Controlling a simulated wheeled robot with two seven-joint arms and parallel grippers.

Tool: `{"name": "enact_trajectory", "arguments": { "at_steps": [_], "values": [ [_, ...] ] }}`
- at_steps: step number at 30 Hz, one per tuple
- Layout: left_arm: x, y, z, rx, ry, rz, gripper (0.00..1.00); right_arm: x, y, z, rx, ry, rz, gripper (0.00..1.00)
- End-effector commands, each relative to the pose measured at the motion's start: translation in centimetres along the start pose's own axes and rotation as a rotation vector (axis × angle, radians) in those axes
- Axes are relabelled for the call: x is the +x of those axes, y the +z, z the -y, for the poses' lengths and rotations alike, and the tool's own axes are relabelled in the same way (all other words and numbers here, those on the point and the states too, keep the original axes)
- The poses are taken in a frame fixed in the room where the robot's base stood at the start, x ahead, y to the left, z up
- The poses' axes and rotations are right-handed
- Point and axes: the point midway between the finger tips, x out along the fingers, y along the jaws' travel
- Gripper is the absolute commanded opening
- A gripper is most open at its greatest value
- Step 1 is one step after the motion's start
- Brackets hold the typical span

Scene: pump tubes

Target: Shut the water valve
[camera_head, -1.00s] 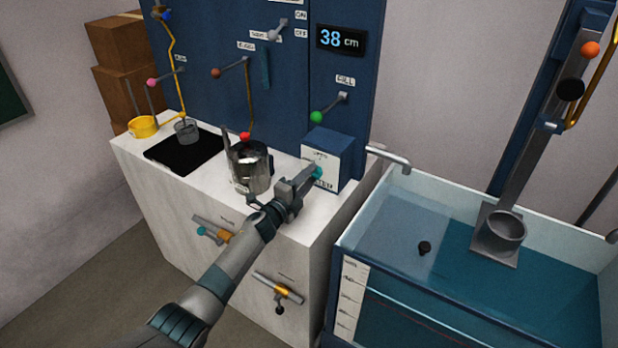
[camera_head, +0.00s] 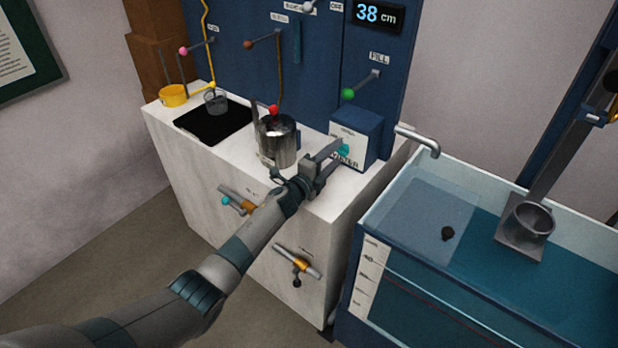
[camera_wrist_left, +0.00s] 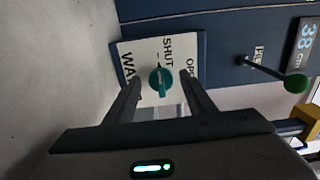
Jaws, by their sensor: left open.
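The water valve is a teal knob (camera_wrist_left: 161,82) on the pale front of a small blue box (camera_head: 362,128) at the right end of the white counter. In the left wrist view, the words SHUT, part of OPEN and part of WATER show on its label (camera_wrist_left: 150,55). The knob also shows in the head view (camera_head: 343,151), partly behind the fingers. My left gripper (camera_wrist_left: 160,95) is open, with its two fingers on either side of the knob. I cannot tell whether they touch it. My right gripper is not in view.
A metal jug (camera_head: 278,145) stands on the counter left of the box. A spout (camera_head: 418,140) reaches over the water tank (camera_head: 400,205) at the right. A green-knobbed FILL lever (camera_head: 349,93) is on the blue panel above. The display (camera_head: 378,15) reads 38 cm.

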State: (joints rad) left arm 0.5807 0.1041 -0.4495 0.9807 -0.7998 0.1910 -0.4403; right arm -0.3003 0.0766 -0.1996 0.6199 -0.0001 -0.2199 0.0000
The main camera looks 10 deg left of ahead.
Motion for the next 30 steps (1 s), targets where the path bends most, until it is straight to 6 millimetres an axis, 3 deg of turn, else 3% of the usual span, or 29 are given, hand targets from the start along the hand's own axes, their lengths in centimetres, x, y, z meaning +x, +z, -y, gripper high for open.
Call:
{"name": "enact_trajectory", "arguments": {
  "at_steps": [8,30],
  "values": [
    [-3.2,0.0,-0.1,0.002,0.001,-0.002,0.50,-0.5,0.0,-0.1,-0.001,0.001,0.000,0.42],
    [-15.2,-0.1,-0.3,-0.002,0.002,-0.001,0.50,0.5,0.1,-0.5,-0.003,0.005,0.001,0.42]
  ]
}}
